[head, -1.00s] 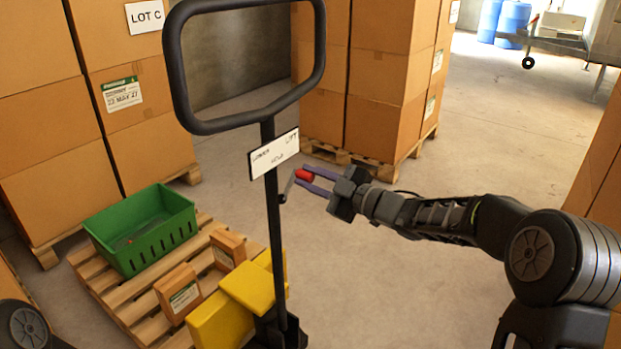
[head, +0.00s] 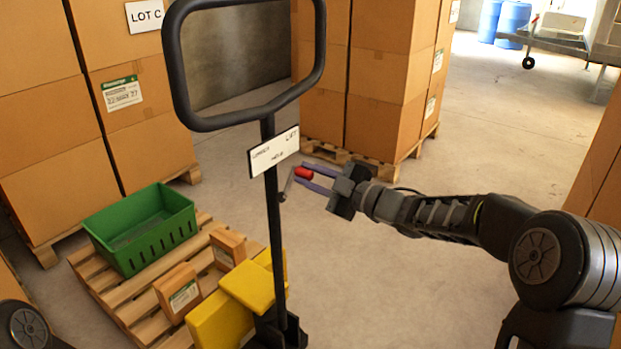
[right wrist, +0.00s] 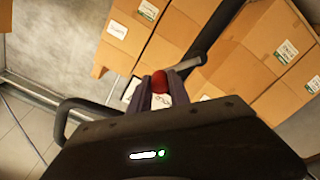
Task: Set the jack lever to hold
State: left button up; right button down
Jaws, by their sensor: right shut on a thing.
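The jack lever has a red knob (head: 304,173) on a short grey rod (head: 287,188) at the right side of the black handle post (head: 274,225). My right gripper (head: 309,178) is shut on the red knob, coming from the right. The knob also shows between the fingers in the right wrist view (right wrist: 160,82). A white label plate (head: 273,151) on the post reads LOWER at left, LIFT at right and HOLD low in the middle. The rod rises from its pivot up and slightly right. My left gripper is out of view; only part of my left arm shows at lower left.
The black handle loop (head: 318,50) stands above the label. Yellow jack parts (head: 215,318), a wooden pallet (head: 120,306), a green crate (head: 145,250) and small boxes (head: 178,290) lie at lower left. Stacked cartons (head: 375,75) stand behind. Floor at the right is open.

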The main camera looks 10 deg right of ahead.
jog(key=shift+s+a+n+b, duration=0.35)
jog(key=shift+a+n+b, duration=0.05)
jog(key=shift+n+b, duration=0.55)
jog(key=shift+s+a+r+n+b, duration=0.2)
jog(key=shift+s+a+n+b, duration=0.15)
jog(key=shift+n+b, duration=0.55)
jog(key=shift+s+a+r+n+b, duration=0.15)
jog(key=shift+s+a+n+b, duration=0.2)
jog(key=shift+n+b, duration=0.5)
jog(key=shift+s+a+r+n+b, duration=0.25)
jog(key=shift+a+n+b, duration=0.2)
jog(key=shift+n+b, duration=0.45)
jog(key=c, duration=1.2)
grip_release()
